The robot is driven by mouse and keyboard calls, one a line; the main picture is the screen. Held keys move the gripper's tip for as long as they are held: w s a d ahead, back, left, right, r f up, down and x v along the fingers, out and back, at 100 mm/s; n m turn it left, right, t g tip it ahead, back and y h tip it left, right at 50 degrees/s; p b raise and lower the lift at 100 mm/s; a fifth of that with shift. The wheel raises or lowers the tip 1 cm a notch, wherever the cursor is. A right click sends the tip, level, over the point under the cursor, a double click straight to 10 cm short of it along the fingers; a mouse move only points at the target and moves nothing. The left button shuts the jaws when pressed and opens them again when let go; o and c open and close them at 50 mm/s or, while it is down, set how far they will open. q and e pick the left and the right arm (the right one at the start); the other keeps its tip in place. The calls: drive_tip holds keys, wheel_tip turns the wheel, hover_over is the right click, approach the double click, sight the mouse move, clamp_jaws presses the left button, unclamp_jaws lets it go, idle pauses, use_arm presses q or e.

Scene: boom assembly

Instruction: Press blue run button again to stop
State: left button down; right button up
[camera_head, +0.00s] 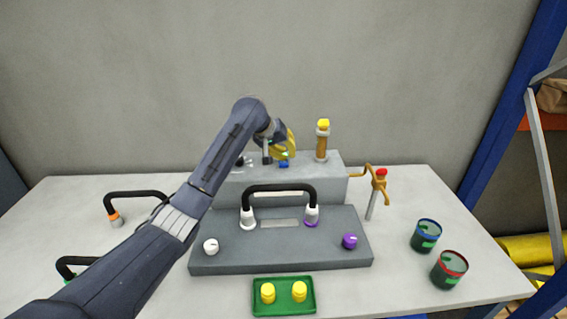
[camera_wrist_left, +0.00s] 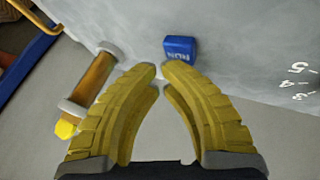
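The blue run button (camera_head: 284,163) is on top of the grey raised block at the back. In the left wrist view the blue button (camera_wrist_left: 180,49) shows "RUN" lettering, just beyond my fingertips. My left gripper (camera_head: 287,153) has yellow fingers and is over the block by the button. In the left wrist view its fingertips (camera_wrist_left: 159,68) come together with at most a thin gap and nothing between them. A small gap seems to separate fingertips and button; I cannot tell whether they touch. My right gripper is not in view.
A brown cylinder with a yellow top (camera_head: 322,142) stands right of the button. A pipe with a red top (camera_head: 380,185) is at the block's right. The front panel (camera_head: 330,253) carries a black hose, and a green tray (camera_head: 283,309) lies before it. Two cups (camera_head: 425,237) stand right.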

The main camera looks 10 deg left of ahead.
use_arm(q)
drive_tip(key=shift+f, duration=0.55)
idle(0.9)
drive_tip(key=shift+r, duration=1)
drive_tip(key=shift+r, duration=2.5)
